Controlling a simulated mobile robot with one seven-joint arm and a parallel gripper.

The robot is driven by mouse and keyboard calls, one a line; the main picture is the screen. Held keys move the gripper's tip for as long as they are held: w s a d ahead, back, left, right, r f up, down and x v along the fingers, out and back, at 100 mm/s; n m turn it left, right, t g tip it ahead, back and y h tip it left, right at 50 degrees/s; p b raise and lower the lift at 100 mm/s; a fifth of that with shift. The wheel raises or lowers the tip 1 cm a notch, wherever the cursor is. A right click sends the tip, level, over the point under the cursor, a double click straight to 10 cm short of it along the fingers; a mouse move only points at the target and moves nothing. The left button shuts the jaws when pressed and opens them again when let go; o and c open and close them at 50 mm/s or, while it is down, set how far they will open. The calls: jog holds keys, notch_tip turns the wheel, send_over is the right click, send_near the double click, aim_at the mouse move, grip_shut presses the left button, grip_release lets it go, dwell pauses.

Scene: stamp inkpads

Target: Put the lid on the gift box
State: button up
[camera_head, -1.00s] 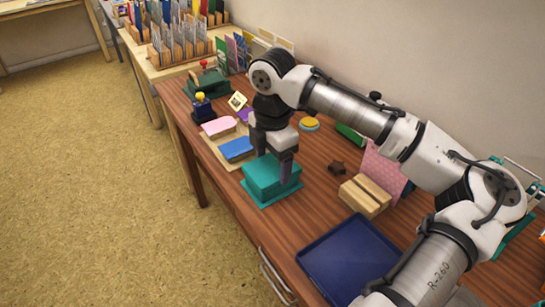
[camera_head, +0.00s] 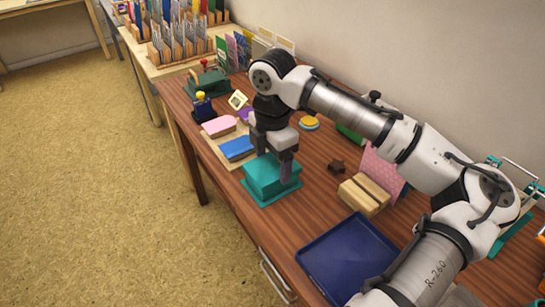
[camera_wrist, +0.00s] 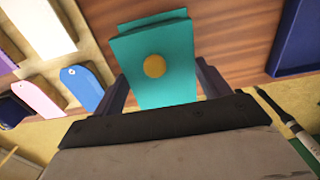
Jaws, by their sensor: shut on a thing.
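The teal lid (camera_wrist: 165,92) with a round yellow spot lies between the two fingers of my gripper (camera_wrist: 163,86) in the wrist view. A strip of teal (camera_wrist: 150,22) shows just beyond its far edge. In the head view my gripper (camera_head: 272,162) points down and is shut on the upper teal piece. The teal gift box (camera_head: 268,184) stands on the table below it, with a flat teal edge at its foot. My fingers hide part of the teal pieces. I cannot tell whether the lid is fully seated on the box.
A blue tray (camera_head: 347,257) lies in front to the right. A board with pink and blue pieces (camera_head: 237,149) lies close on the left. The table's front edge is near.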

jog(key=shift+f+p, duration=0.4)
jog(key=shift+f, duration=0.05)
dwell(1.6)
jog(key=o, duration=1)
jog(key=shift+r, duration=0.1)
jog(key=shift+r+p, duration=3.45)
jog(key=shift+p, duration=0.05)
jog(key=shift+f, duration=0.1)
